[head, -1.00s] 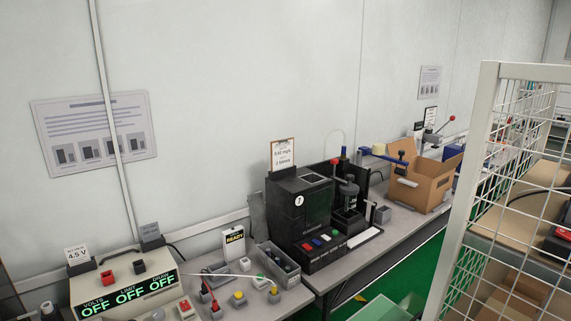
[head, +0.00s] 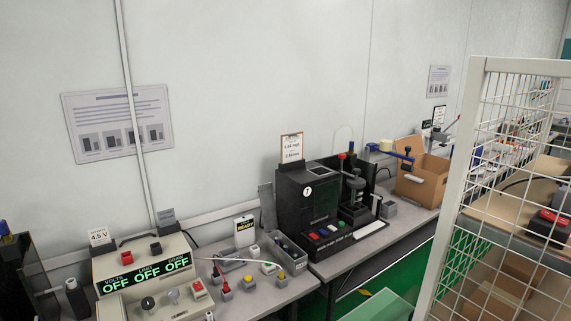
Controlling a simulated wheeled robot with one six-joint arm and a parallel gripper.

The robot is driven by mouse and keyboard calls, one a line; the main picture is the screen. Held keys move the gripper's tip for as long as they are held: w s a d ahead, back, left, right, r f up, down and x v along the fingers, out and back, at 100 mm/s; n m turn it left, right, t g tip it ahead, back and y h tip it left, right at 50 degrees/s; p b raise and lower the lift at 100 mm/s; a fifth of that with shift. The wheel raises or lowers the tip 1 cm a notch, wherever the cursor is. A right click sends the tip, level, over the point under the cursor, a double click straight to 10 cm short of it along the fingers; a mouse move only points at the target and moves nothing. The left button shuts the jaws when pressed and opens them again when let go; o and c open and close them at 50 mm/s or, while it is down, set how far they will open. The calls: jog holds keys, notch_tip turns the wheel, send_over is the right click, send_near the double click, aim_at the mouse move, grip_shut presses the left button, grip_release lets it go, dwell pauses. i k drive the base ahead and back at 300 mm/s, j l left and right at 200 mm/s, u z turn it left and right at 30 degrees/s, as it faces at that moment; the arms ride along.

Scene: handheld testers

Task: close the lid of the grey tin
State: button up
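I cannot single out the grey tin or its lid with certainty. A grey open-topped box (head: 289,263) with dark things inside stands on the bench, left of the black machine. A small grey block (head: 388,210) sits right of that machine; I cannot tell whether it has a lid. My gripper is not in view.
A power supply (head: 172,266) reading OFF stands at the left, with small coloured-button testers (head: 248,283) beside it. The black machine (head: 305,205) and a cardboard box (head: 421,185) stand farther right. A white wire-mesh frame (head: 470,180) blocks the right foreground.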

aim_at(266, 192)
jog(key=i+j, duration=1)
jog(key=j, duration=0.25)
